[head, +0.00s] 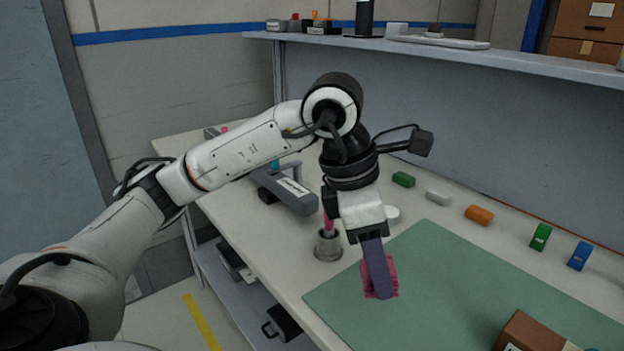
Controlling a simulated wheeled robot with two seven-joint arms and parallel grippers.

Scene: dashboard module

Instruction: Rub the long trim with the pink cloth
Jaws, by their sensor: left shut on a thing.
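The pink cloth (393,275) shows as a crumpled patch at the fingertips of my left gripper (378,270). The gripper points down and is shut on the cloth, over the left part of the green mat (440,262). Its purple-grey finger hides much of the cloth. I cannot tell for sure which thing is the long trim. A long grey part (286,191) with a white label lies on the table behind and left of the gripper, apart from the cloth. My right gripper is not in view.
A metal cup (328,245) with a pink-handled thing stands left of the gripper. Green, white, orange and blue small blocks line the table's back. A brown box (527,332) is at the lower right. A shelf (440,51) overhangs the back. The mat's middle is clear.

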